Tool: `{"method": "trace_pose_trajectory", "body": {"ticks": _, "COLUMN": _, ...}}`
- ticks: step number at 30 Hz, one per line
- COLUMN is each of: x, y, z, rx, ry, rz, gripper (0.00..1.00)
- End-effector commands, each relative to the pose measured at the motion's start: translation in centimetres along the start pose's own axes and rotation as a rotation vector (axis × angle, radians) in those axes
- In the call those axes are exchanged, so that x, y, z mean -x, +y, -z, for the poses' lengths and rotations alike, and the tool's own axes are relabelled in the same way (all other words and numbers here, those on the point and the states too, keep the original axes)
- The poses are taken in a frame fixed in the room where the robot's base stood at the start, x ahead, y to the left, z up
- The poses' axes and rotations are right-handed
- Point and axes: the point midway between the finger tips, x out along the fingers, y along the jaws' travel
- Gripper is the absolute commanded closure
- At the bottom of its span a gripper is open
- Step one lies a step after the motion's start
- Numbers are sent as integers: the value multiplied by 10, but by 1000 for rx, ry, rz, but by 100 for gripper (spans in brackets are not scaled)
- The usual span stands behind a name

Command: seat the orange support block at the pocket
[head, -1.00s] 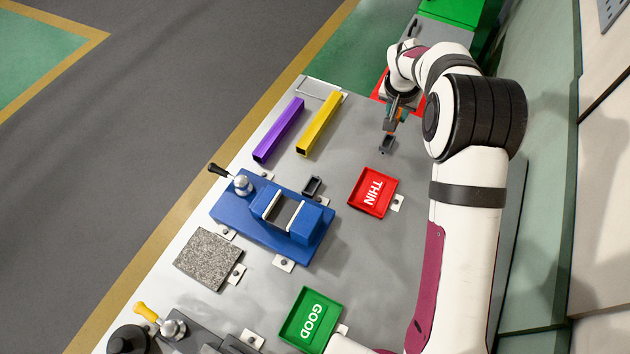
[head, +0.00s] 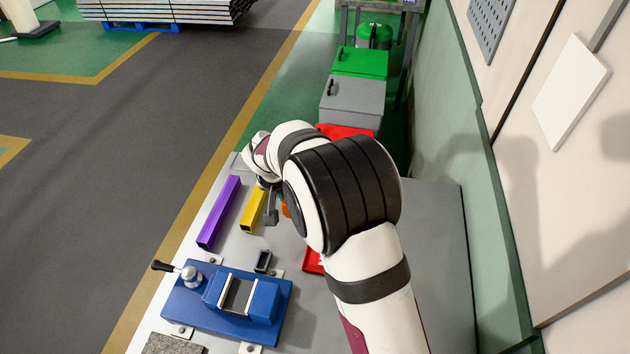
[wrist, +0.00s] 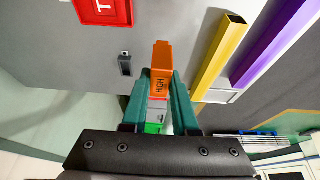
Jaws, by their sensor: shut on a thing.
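The orange support block (wrist: 161,58) is between the two teal fingers of my gripper (wrist: 160,80) in the wrist view. It has dark lettering on its face, and my gripper is shut on it. In the head view only a sliver of orange (head: 286,208) shows beside my arm, near the yellow bar. A small dark open-topped holder (head: 263,261) stands beside the blue vise (head: 250,305). Another small dark holder (wrist: 125,64) shows in the wrist view, left of the block and apart from it. I cannot tell which is the pocket.
A yellow bar (head: 253,210) and a purple bar (head: 219,213) lie left of my gripper. A red tray (head: 313,262) is partly hidden by my arm. Grey (head: 352,105) and green (head: 360,62) bins stand beyond the bench. Bench space right of my arm is clear.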

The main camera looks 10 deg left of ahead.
Motion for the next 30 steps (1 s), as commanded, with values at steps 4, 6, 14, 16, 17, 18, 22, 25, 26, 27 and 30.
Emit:
{"method": "trace_pose_trajectory", "body": {"ticks": 4, "x": 28, "y": -30, "z": -60, "rx": 13, "ry": 6, "rz": 5, "gripper": 100}}
{"method": "trace_pose_trajectory", "body": {"ticks": 6, "x": 36, "y": -36, "z": -80, "rx": 12, "ry": 9, "rz": 7, "gripper": 100}}
{"method": "trace_pose_trajectory", "body": {"ticks": 14, "x": 45, "y": -40, "z": -100, "rx": 5, "ry": 13, "rz": 10, "gripper": 100}}
{"method": "trace_pose_trajectory", "body": {"ticks": 16, "x": 45, "y": -40, "z": -100, "rx": 5, "ry": 13, "rz": 10, "gripper": 100}}
{"method": "trace_pose_trajectory", "body": {"ticks": 17, "x": 45, "y": -40, "z": -100, "rx": 5, "ry": 13, "rz": 10, "gripper": 100}}
{"method": "trace_pose_trajectory", "body": {"ticks": 18, "x": 45, "y": -40, "z": -100, "rx": 5, "ry": 14, "rz": 10, "gripper": 100}}
{"method": "trace_pose_trajectory", "body": {"ticks": 22, "x": 39, "y": -40, "z": -102, "rx": 5, "ry": 13, "rz": 8, "gripper": 100}}
{"method": "trace_pose_trajectory", "body": {"ticks": 25, "x": 29, "y": -40, "z": -106, "rx": 6, "ry": 13, "rz": 7, "gripper": 100}}
{"method": "trace_pose_trajectory", "body": {"ticks": 26, "x": 25, "y": -40, "z": -107, "rx": 6, "ry": 13, "rz": 7, "gripper": 100}}
{"method": "trace_pose_trajectory", "body": {"ticks": 27, "x": 21, "y": -40, "z": -109, "rx": 6, "ry": 13, "rz": 7, "gripper": 100}}
{"method": "trace_pose_trajectory", "body": {"ticks": 30, "x": 11, "y": -40, "z": -113, "rx": 6, "ry": 13, "rz": 8, "gripper": 100}}
